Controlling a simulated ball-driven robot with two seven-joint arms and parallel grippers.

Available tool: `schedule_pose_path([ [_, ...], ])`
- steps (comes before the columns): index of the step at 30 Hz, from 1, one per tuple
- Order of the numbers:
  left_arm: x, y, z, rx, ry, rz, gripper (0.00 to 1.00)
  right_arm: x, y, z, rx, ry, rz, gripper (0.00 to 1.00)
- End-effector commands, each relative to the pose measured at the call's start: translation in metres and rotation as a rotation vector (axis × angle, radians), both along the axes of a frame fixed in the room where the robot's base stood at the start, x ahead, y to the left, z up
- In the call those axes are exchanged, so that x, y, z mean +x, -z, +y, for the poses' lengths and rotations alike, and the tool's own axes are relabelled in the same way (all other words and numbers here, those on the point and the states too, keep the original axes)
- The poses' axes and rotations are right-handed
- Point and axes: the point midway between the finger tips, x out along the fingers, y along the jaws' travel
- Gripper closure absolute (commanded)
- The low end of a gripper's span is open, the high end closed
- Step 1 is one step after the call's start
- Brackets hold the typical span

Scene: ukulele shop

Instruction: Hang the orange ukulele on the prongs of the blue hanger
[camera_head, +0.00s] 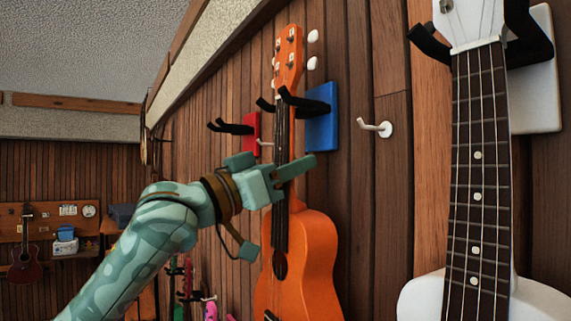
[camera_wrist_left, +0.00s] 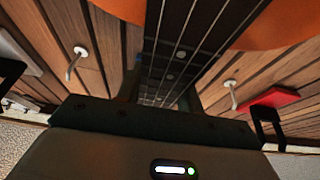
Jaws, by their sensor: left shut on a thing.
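The orange ukulele (camera_head: 312,262) is upright in the head view, its headstock (camera_head: 289,52) at the top. The blue hanger (camera_head: 321,121) is on the wood wall just right of the neck. Its black prongs (camera_head: 304,102) reach out at the top of the neck, just below the headstock. The neck appears to lie between them; I cannot tell whether the headstock rests on them. My left gripper (camera_head: 284,180) is shut on the neck below the prongs. In the left wrist view the strings and fretboard (camera_wrist_left: 190,45) run down to the gripper. My right gripper is not in view.
A red hanger (camera_head: 252,128) is left of the neck. It also shows in the left wrist view (camera_wrist_left: 272,98). A white hook (camera_head: 376,128) sticks out right of the blue hanger. A white ukulele (camera_head: 478,150) hangs close by at the right.

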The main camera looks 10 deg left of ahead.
Motion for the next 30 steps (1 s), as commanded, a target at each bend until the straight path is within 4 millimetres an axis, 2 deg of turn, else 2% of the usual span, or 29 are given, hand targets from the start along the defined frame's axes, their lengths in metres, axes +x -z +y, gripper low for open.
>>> schedule_pose_path([
  [12,-0.001,0.000,0.000,-0.001,0.000,-0.001,1.00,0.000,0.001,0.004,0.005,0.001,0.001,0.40],
  [30,-0.001,0.017,0.000,-0.001,0.001,-0.002,1.00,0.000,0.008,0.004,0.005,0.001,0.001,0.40],
])
